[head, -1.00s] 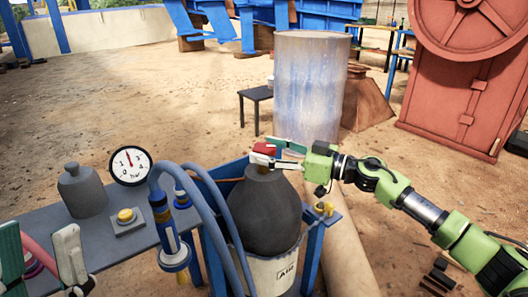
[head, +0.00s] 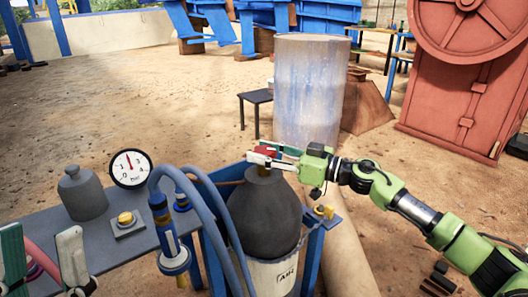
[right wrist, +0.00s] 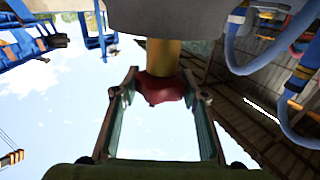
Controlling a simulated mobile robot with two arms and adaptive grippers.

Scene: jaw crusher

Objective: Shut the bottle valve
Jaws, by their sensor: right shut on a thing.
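The air bottle (head: 265,215) is a dark grey cylinder standing upright in a white holder (head: 270,275) with a partly readable label. Its red valve handle (head: 266,150) sits on a brass neck on top. In the right wrist view the red handle (right wrist: 163,90) lies between the fingertips, below the yellow neck (right wrist: 163,57). My right gripper (head: 262,158) reaches in from the right and is shut on the handle. My left gripper (head: 42,258) is at the lower left, its fingers apart, with a pink hose showing between or behind them.
A grey bench (head: 120,245) carries a round pressure gauge (head: 130,168), a grey flask (head: 82,192) and a yellow button (head: 126,218). Blue hoses (head: 205,205) arch close to the bottle's left. A translucent drum (head: 310,90) stands behind. The sandy ground is mostly open.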

